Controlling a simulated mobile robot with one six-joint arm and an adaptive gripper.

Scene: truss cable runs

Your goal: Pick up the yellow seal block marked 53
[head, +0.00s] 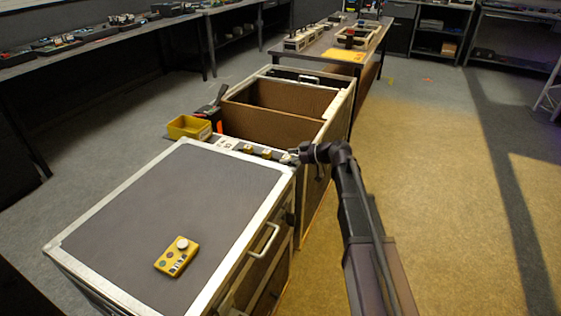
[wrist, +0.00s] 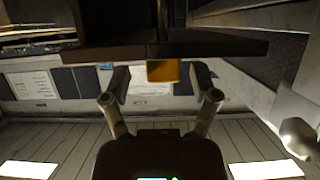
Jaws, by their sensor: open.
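My gripper (head: 303,153) is at the right end of this row, close to the last block. In the wrist view my gripper (wrist: 160,84) is open, with a yellow block (wrist: 162,71) showing between the fingertips. Neither finger clearly touches it. No number shows on that face.
A flight case (head: 150,215) with a yellow button box (head: 176,257) on its lid stands in front. An open brown case (head: 262,128) and a yellow bin (head: 188,127) lie behind the strip. The floor to the right (head: 450,180) is clear.

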